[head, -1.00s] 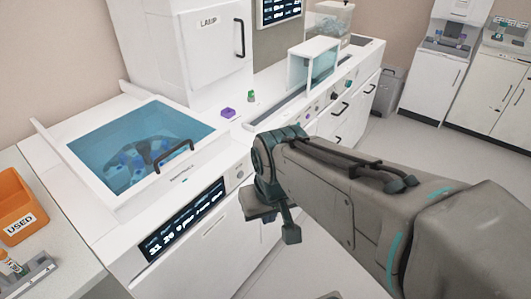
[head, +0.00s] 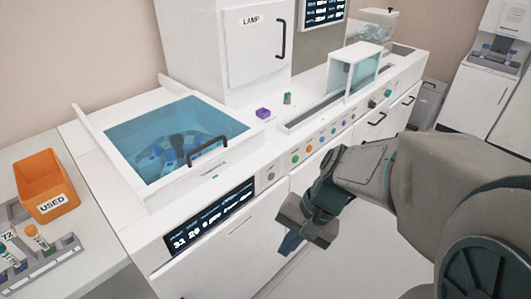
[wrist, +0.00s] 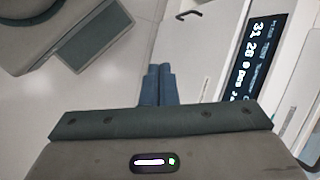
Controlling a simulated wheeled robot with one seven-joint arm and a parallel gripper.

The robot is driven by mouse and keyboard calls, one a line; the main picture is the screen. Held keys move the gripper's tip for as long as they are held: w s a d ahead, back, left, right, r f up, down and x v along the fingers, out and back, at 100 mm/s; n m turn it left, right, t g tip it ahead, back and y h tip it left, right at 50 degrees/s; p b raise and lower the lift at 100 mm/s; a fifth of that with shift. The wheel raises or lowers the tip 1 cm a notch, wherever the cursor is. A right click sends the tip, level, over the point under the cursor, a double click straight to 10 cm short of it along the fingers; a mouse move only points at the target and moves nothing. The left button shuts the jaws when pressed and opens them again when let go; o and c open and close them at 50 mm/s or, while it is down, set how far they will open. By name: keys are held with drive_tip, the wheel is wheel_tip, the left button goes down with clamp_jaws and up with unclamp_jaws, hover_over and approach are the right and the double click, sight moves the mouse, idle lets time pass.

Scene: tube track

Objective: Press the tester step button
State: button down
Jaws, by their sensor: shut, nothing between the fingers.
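The front panel of the white bench carries a row of small coloured buttons (head: 309,148), and a grey round button (head: 270,175) sits beside the dark display (head: 211,220). I cannot read which one is the step button. My gripper (head: 290,243) is shut and empty, pointing down in front of the bench's lower doors, below the panel and apart from it. In the wrist view its blue fingers (wrist: 157,85) are together over the pale floor and door, with the display (wrist: 252,65) to their right. No button shows clearly in the wrist view.
A blue-lidded basin (head: 175,140) with a dark handle is set in the bench top. An orange USED bin (head: 46,183) and a tube rack (head: 40,262) stand at the left. A purple block (head: 263,113) and a green piece (head: 287,98) lie on top. Door handles protrude at right.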

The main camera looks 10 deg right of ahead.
sight(273, 177)
drive_tip(key=w+f+m+t+y+b, duration=0.3)
drive_tip(key=w+f+m+t+y, duration=0.15)
drive_tip(key=w+m+y, duration=0.45)
drive_tip(key=w+d+f+m+t+h+b, duration=0.3)
drive_tip(key=w+d+m+t, duration=0.4)
drive_tip(key=d+m+t, duration=0.3)
wheel_tip(273, 177, down, 2)
drive_tip(key=d+m+h, duration=0.1)
drive_tip(key=d+m, duration=0.1)
drive_tip(key=m, duration=0.2)
drive_tip(key=shift+w+f, duration=0.2)
drive_tip(key=shift+t, duration=0.25)
drive_tip(key=x, duration=1.4)
drive_tip(key=shift+w+d+f+p, duration=0.1)
drive_tip(key=shift+d+f+p, duration=0.1)
drive_tip(key=shift+p, duration=0.1)
drive_tip(key=shift+w+h, duration=0.1)
drive_tip(key=shift+h, duration=0.3)
